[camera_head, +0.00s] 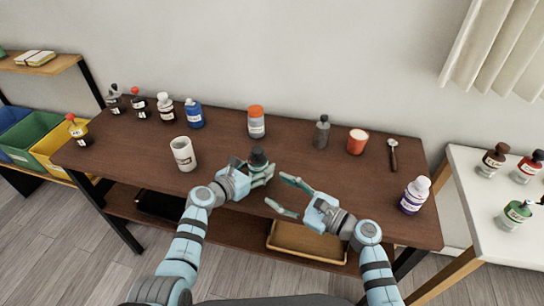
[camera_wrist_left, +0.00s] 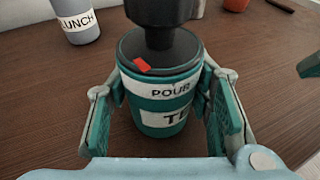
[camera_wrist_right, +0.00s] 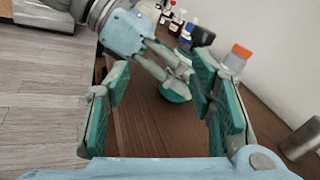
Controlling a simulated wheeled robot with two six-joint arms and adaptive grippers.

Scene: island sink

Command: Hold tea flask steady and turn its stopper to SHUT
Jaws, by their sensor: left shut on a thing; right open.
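The tea flask (camera_head: 258,157) stands near the table's front edge, dark-topped in the head view. In the left wrist view it is a teal flask (camera_wrist_left: 165,118) with white bands, one reading POUR and a lower one partly readable as "TE". Its black stopper (camera_wrist_left: 158,35) rises from a dark lid; a red mark (camera_wrist_left: 142,65) lies on the lid, left of POUR. No SHUT word is visible. My left gripper (camera_head: 252,172) is shut around the flask's body. My right gripper (camera_head: 279,194) is open and empty, right of the flask, its fingers pointing towards it.
An orange-lidded jar (camera_head: 256,124) stands behind the flask, a white mug (camera_head: 183,154) to its left. Several bottles line the back left.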

